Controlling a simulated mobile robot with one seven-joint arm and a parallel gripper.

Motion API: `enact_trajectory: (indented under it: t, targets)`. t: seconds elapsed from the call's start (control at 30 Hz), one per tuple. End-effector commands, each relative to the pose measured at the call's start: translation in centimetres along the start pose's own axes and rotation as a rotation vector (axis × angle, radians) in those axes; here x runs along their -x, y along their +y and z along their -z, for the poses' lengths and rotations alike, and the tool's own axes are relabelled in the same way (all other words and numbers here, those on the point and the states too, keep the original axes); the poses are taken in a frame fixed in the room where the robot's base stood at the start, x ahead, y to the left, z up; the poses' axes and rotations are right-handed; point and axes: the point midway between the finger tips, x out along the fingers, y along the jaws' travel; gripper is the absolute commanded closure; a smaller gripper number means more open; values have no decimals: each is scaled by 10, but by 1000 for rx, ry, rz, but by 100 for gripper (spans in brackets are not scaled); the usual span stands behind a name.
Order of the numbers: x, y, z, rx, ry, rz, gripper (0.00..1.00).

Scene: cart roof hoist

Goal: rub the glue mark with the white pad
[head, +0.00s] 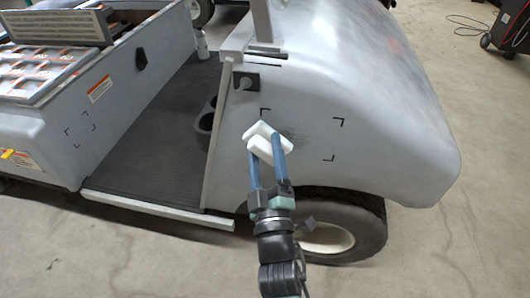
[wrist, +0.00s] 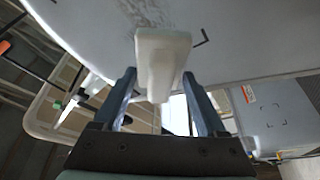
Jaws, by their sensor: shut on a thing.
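My gripper (head: 268,158) is shut on the white pad (head: 265,139), a pale block with a wider flat front. In the wrist view the white pad (wrist: 163,48) sits between the two blue fingers of my gripper (wrist: 163,82). The glue mark (head: 297,139) is a faint dark smudge on the cart's grey front side panel, inside black corner marks, just right of the pad. In the wrist view the glue mark (wrist: 150,12) shows at the top, beyond the pad. The pad is at or close to the panel; I cannot tell if it touches.
The cart's front wheel (head: 335,228) is below the panel, close to my arm. Left of the panel are cup holders (head: 207,122) and the open footwell floor (head: 160,130). Another set of corner marks (head: 80,128) is on the seat base.

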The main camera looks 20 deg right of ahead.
Motion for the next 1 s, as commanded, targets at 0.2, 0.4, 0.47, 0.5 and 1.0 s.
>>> enact_trajectory:
  t: [0.2,0.4,0.47,0.5,1.0]
  targets:
    - [-4,1,-1,2,-1,-1,71]
    - [-7,1,-2,2,-1,-2,71]
    - [-8,1,-3,2,-1,-2,71]
    - [-8,2,-3,2,-1,-2,71]
    - [-15,1,-6,1,-1,-1,71]
